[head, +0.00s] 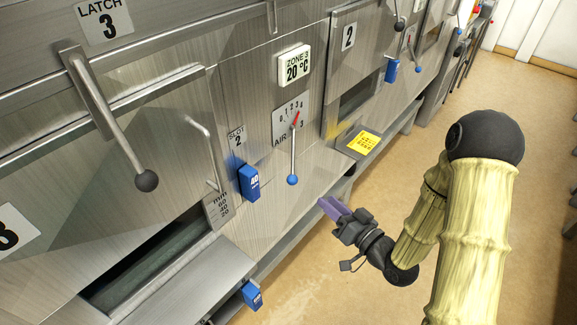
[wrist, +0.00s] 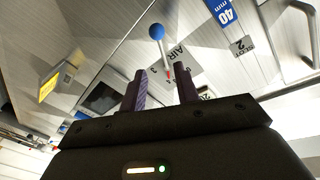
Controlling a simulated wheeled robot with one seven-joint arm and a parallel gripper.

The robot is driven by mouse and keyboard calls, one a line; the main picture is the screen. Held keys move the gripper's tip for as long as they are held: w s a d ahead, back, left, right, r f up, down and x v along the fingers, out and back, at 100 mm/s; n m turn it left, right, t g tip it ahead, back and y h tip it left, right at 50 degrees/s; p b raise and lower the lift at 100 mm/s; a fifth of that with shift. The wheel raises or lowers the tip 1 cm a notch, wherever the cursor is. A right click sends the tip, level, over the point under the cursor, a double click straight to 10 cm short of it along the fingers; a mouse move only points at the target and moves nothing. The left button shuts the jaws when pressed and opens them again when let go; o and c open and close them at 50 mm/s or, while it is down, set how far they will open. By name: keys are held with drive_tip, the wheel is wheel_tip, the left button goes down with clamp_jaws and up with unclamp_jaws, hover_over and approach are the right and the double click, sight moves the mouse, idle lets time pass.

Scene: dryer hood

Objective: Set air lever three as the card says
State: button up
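Air lever three (head: 292,155) is a thin metal rod with a blue ball at its lower end, on a plate marked AIR 3. It hangs nearly straight down. Its red pointer aims up and slightly right, near the 3 and 4 of a 0 to 4 scale (head: 291,108); the exact mark is unclear. A yellow card (head: 364,143) lies on the ledge to the right; its print is too small to read. My gripper (head: 330,207) is below and right of the lever, apart from it. In the wrist view its purple fingers (wrist: 163,88) are open and empty, with the blue ball (wrist: 156,31) beyond them.
A blue 40 mm tag (head: 249,182) hangs left of the lever, and another blue tag (head: 252,295) is lower down. A large latch lever (head: 120,140) with a black ball is at the left. A ZONE 3 display (head: 295,66) reads 20 °C. The floor at right is clear.

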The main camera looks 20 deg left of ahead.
sight(294, 157)
drive_tip(key=shift+w+a, duration=0.1)
drive_tip(key=p+x, duration=0.4)
drive_tip(key=x, duration=1.3)
drive_tip(key=shift+w, duration=0.15)
clamp_jaws()
